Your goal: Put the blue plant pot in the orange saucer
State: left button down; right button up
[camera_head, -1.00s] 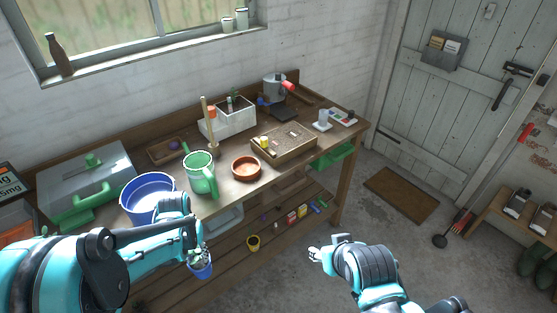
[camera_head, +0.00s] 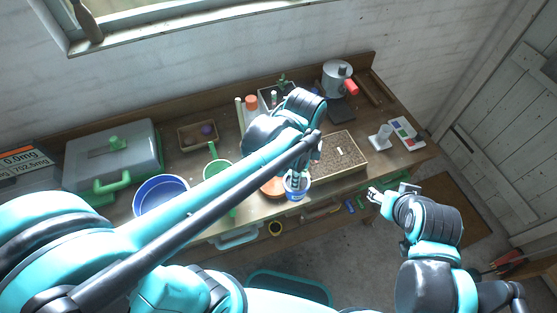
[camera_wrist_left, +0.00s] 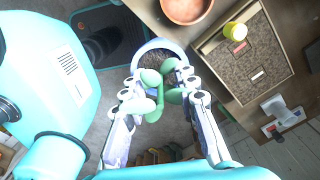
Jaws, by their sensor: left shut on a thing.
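The blue plant pot (camera_head: 297,190) hangs from my left gripper (camera_head: 300,172) near the bench's front edge in the head view. In the left wrist view, the pot (camera_wrist_left: 152,46) shows its pale blue rim, dark soil and a green plant. My left gripper (camera_wrist_left: 168,90) is shut on it, fingertips at the plant and rim. The orange saucer (camera_head: 269,187) lies on the bench just left of the pot, partly hidden by my left arm. It also shows in the left wrist view (camera_wrist_left: 187,10), apart from the pot. My right gripper (camera_head: 374,194) is off the bench's front; its fingers are too small to judge.
A soil-filled wooden tray (camera_head: 341,158) lies right of the saucer. The wooden bench (camera_head: 384,167) has a bare strip at the front right.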

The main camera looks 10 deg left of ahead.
pick_arm(q)
jog(key=w+a+f+b, duration=0.3)
jog(key=w+a+f, duration=0.4)
jog(key=f, duration=0.3)
jog(key=shift+w+a+f, duration=0.15)
jog(key=shift+a+f, duration=0.2)
jog(key=shift+a, duration=0.25)
jog(key=shift+f+b, duration=0.25)
jog(key=shift+b, duration=0.15)
jog(key=c, duration=1.2)
grip_release()
jog(key=shift+r, duration=0.1)
jog(key=shift+o, duration=0.2)
jog(key=shift+r, duration=0.1)
